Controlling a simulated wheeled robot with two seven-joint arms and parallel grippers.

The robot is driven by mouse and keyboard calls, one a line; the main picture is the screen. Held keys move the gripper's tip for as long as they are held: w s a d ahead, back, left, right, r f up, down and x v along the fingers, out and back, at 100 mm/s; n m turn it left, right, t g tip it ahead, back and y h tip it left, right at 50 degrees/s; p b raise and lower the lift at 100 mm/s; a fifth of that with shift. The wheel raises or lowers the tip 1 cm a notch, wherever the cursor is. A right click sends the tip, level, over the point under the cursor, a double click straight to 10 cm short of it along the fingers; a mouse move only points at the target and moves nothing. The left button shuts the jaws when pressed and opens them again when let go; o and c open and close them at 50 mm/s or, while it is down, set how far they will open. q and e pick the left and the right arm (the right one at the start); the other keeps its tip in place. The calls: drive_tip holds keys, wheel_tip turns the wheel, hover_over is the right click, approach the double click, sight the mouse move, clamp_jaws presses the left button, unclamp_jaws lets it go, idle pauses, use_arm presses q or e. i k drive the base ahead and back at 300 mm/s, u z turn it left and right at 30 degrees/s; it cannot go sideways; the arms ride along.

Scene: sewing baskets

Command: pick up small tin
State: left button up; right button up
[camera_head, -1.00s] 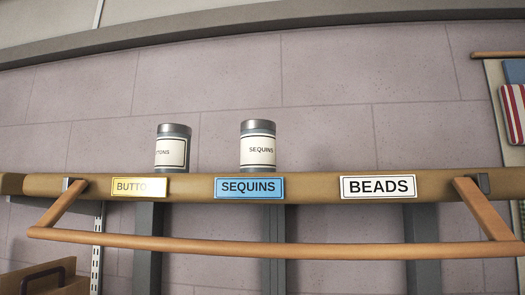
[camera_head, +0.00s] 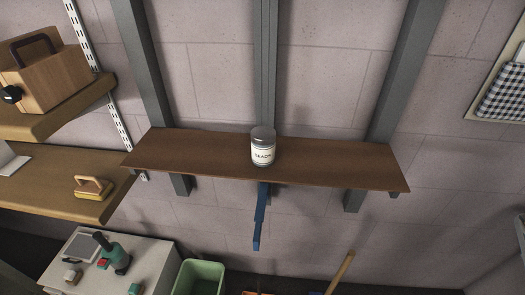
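A small tin (camera_head: 263,147) with a grey metal lid and a white label reading "BEADS" stands upright near the middle of a brown wooden wall shelf (camera_head: 330,165). Nothing else stands on that shelf. Neither of my grippers shows in the head view.
Two wooden shelves at the left hold a wooden box (camera_head: 45,72) with a dark handle and a small yellow-based item (camera_head: 93,187). Below stand a white cabinet (camera_head: 140,268) with several items and a green bin (camera_head: 200,278). A blue bracket-like piece (camera_head: 260,215) hangs under the middle shelf. The shelf is free on both sides of the tin.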

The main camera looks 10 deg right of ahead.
sight(264, 138)
drive_tip(key=z, duration=2.75)
drive_tip(key=k, duration=1.5)
drive_tip(key=u, duration=1.75)
drive_tip(key=i, duration=0.55)
